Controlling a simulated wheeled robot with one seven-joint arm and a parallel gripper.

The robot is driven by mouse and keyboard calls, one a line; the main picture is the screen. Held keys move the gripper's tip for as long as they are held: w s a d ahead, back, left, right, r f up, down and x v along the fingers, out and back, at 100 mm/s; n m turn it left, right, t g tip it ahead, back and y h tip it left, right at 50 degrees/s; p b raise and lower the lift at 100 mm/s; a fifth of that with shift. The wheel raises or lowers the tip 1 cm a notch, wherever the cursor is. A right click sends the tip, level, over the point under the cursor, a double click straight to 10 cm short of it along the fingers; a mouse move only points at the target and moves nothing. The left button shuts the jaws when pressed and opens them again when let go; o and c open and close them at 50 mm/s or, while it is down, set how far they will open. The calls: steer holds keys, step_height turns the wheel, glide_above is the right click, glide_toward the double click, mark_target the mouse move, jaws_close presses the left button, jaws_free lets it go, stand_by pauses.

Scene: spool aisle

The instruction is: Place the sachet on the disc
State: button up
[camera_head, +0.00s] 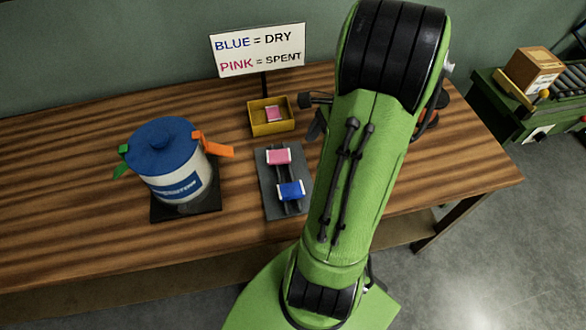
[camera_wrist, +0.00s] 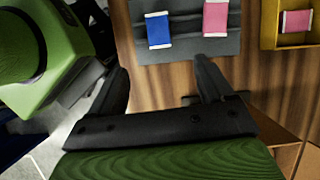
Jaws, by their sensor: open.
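A blue sachet (camera_head: 291,190) and a pink sachet (camera_head: 279,157) with white edges lie on a dark grey rack (camera_head: 268,198). The blue one (camera_wrist: 158,30) and the pink one (camera_wrist: 216,18) also show in the wrist view. Another pink sachet (camera_head: 273,114) lies in a yellow tray (camera_head: 272,130) behind the rack. My gripper (camera_wrist: 160,82) is open and empty, its fingers apart just short of the rack's edge in the wrist view. In the head view my arm mostly hides it. I cannot make out a separate disc.
A white canister (camera_head: 178,185) with a blue lid (camera_head: 161,143), green and orange clips, stands on a black base at left. A sign (camera_head: 258,50) reads BLUE = DRY, PINK = SPENT. A green bench with a cardboard box (camera_head: 533,70) is at right. The wooden table's left is clear.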

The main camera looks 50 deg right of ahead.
mark_target(292, 189)
steer(key=b+x, duration=0.5)
steer(key=x, duration=1.1)
steer(key=shift+s+a+b, duration=0.1)
steer(key=shift+b, duration=0.25)
steer(key=shift+c, duration=0.2)
